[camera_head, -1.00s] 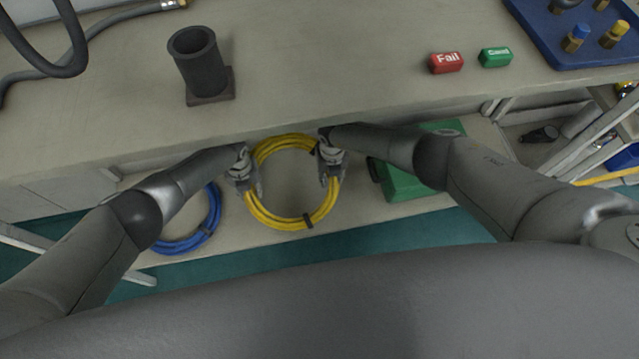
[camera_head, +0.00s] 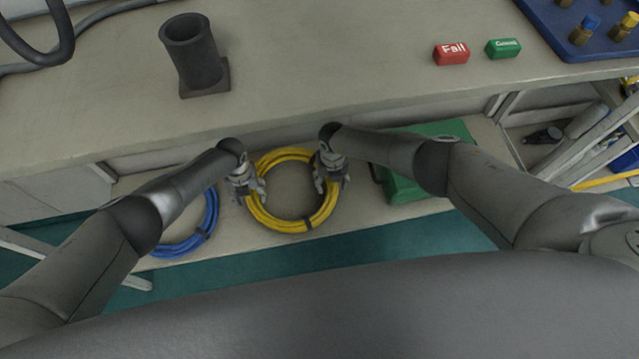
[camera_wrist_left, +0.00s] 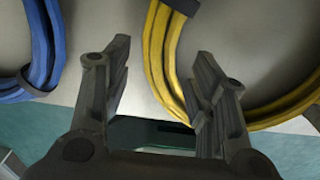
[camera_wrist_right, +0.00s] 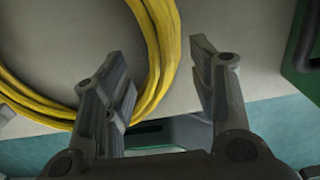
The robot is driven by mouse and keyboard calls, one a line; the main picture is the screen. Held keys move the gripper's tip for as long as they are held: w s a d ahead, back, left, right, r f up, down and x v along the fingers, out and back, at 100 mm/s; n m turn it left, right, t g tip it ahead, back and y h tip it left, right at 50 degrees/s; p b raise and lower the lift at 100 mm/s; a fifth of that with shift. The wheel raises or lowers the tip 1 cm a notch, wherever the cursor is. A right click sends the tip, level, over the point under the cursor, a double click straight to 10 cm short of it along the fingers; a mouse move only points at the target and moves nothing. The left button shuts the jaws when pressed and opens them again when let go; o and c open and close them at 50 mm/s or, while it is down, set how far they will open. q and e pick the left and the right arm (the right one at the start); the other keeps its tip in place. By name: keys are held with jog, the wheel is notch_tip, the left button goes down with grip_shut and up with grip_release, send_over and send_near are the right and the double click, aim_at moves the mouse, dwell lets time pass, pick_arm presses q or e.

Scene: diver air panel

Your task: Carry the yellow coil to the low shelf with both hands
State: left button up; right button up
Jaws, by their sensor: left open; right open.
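The yellow coil (camera_head: 287,224) lies flat on the low shelf (camera_head: 345,225) under the workbench, with dark ties around it. My left gripper (camera_head: 251,194) is open at the coil's left side. In the left wrist view, the yellow coil (camera_wrist_left: 160,55) runs between its fingers and behind the right finger. My right gripper (camera_head: 332,186) is open at the coil's right side. In the right wrist view, the yellow coil (camera_wrist_right: 158,45) passes behind the left finger. Whether any finger touches the coil, I cannot tell.
A blue coil (camera_head: 208,222) lies left of the yellow one. A green case (camera_head: 405,190) stands to the right, partly behind my right arm. The workbench top (camera_head: 330,70) overhangs the shelf, carrying a dark cylinder holder (camera_head: 193,55) and a red Fail block (camera_head: 451,53).

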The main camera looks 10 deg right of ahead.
jog(key=shift+r, duration=0.1)
pick_arm(q)
notch_tip(320, 180, up, 12)
pick_arm(e)
notch_tip(320, 180, up, 12)
dwell(1.3)
jog(key=shift+a, duration=0.1)
dwell(0.4)
